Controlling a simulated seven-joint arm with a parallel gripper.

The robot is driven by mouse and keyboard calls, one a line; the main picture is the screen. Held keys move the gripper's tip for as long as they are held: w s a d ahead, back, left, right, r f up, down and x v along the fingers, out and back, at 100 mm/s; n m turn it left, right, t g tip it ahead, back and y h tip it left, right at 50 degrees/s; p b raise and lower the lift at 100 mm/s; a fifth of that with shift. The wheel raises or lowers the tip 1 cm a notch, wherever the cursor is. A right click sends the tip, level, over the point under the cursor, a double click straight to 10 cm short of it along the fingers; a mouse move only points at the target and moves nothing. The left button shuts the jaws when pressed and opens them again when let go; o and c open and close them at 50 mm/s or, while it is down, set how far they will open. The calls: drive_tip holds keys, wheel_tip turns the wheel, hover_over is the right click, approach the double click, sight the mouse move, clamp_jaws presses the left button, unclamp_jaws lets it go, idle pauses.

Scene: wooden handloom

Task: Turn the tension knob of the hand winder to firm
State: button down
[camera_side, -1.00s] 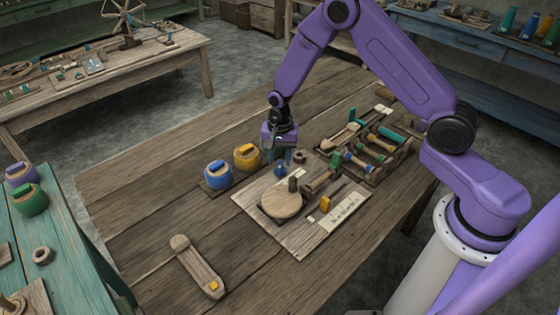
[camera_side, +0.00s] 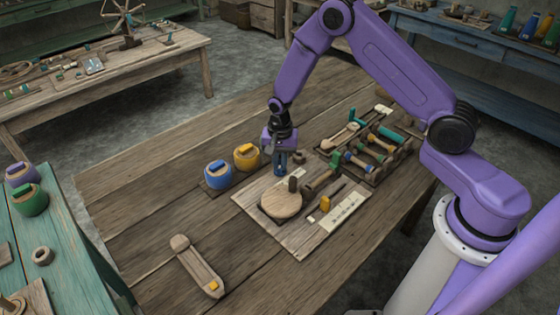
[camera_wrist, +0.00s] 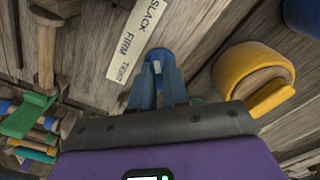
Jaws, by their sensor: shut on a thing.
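The hand winder's pale wooden board (camera_side: 300,243) lies on the table, with a round wooden disc (camera_side: 282,204) and an upright handle on it. The blue tension knob (camera_wrist: 159,54) sits at a pale label strip (camera_wrist: 133,42) reading SLACK, FIRM and a third word, partly blurred. My gripper (camera_wrist: 158,72) is shut on the knob, a finger on each side. A pale mark on the knob shows between the fingers; I cannot tell its exact setting. In the side view my gripper (camera_side: 280,172) points down at the board's back edge and mostly hides the knob.
A blue pot (camera_side: 218,175) and a yellow pot (camera_side: 246,158) stand close left of my gripper. A rack of spools (camera_side: 370,150) lies to the right. A wooden shuttle (camera_side: 197,266) lies at front left. The left front tabletop is mostly clear.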

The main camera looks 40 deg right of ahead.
drive_tip(key=n, duration=0.4)
drive_tip(key=shift+n, duration=0.4)
drive_tip(key=n, duration=0.4)
drive_tip(key=shift+n, duration=0.3)
idle(0.3)
drive_tip(key=c, duration=1.1)
unclamp_jaws()
drive_tip(key=shift+r, duration=0.1)
